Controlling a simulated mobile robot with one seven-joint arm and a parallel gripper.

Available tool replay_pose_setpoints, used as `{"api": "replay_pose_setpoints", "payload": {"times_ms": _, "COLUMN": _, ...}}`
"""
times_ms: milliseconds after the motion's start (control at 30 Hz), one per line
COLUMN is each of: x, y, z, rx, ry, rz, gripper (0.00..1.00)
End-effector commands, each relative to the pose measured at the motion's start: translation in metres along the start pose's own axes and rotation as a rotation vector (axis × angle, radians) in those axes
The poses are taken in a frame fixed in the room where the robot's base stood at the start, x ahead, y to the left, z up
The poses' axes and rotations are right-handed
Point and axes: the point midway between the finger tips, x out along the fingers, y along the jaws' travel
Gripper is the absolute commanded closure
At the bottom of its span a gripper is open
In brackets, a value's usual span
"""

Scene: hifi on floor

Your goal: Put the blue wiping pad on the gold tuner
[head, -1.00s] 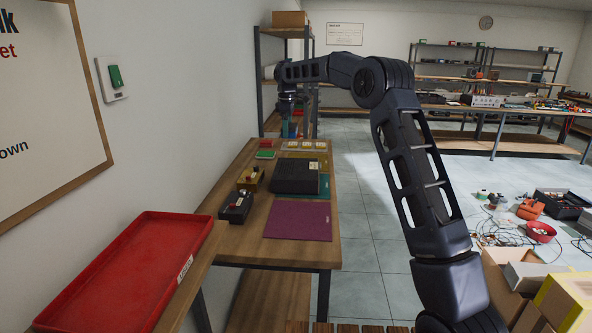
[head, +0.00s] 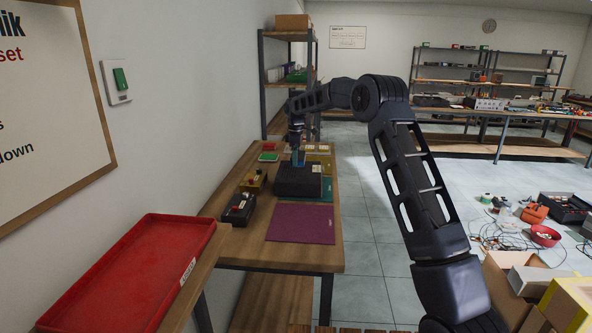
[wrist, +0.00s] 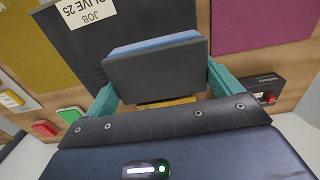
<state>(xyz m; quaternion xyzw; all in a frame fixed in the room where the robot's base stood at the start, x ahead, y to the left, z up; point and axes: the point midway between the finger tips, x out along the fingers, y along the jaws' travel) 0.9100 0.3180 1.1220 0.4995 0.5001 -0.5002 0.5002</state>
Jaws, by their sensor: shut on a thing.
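My gripper (head: 298,161) is over the work table, just above the black box (head: 297,184) in the head view. In the wrist view its teal fingers (wrist: 158,90) are shut on the blue wiping pad (wrist: 155,65), which shows a blue edge and a dark grey face. The pad is held clear of the table. The gold tuner (head: 252,181) stands left of the black box in the head view. In the wrist view a strip of the gold tuner (wrist: 166,102) shows between the fingers, mostly hidden by the pad and the gripper.
A black device (head: 238,207) with knobs stands at the table's near left. A purple mat (head: 302,224) lies bare in front of the box. Small red and green blocks (head: 268,156) lie at the far left. A red tray (head: 130,270) is nearer.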

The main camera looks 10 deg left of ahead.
Motion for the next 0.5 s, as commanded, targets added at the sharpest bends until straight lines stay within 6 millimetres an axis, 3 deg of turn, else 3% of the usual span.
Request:
{"api": "replay_pose_setpoints", "payload": {"times_ms": 100, "x": 0.015, "y": 0.0, "z": 0.0, "rx": 0.0, "ry": 0.0, "rz": 0.0, "gripper": 0.32}}
{"api": "replay_pose_setpoints", "payload": {"times_ms": 367, "x": 0.029, "y": 0.0, "z": -0.001, "rx": -0.001, "ry": 0.001, "rz": 0.0, "gripper": 0.32}}
{"api": "replay_pose_setpoints", "payload": {"times_ms": 500, "x": 0.049, "y": -0.001, "z": -0.001, "rx": -0.001, "ry": 0.0, "rz": -0.001, "gripper": 0.32}}
